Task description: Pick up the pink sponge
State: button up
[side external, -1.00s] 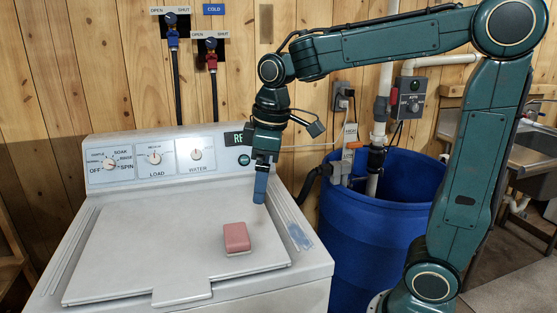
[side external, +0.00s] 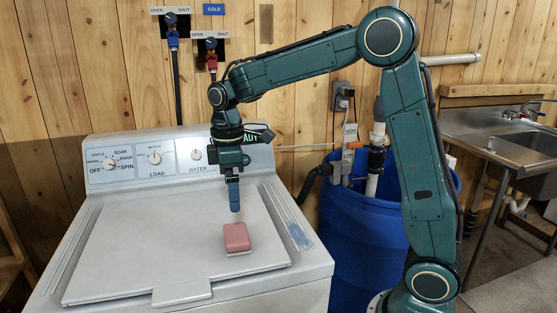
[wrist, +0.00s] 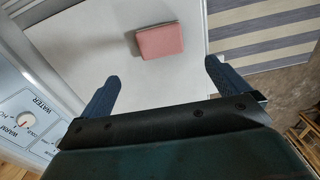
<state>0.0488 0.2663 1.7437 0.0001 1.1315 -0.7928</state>
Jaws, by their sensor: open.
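The pink sponge (side external: 236,238) lies flat on the closed lid of the white washing machine (side external: 130,240), toward the lid's right side. My gripper (side external: 235,210) hangs pointing down just above and behind the sponge, apart from it. In the wrist view the sponge (wrist: 160,41) shows beyond the blue fingertips, roughly centred between them. My gripper (wrist: 158,75) is open and empty there, its two fingers wide apart. Nothing hides the sponge in either view.
The control panel (side external: 150,162) with knobs rises behind the lid. A blue barrel (side external: 365,255) with pipes stands right of the washer. A steel sink (side external: 500,145) is farther right. The lid around the sponge is clear.

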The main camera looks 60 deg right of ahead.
send_over(236, 233)
jog(key=shift+w+f, duration=0.1)
jog(key=shift+f, duration=3.85)
jog(key=shift+f, duration=0.1)
jog(key=shift+f, duration=2.5)
jog(key=c, duration=0.9)
jog(key=shift+r, duration=0.15)
notch_tip(236, 233, up, 20)
jog(key=shift+f, duration=0.1)
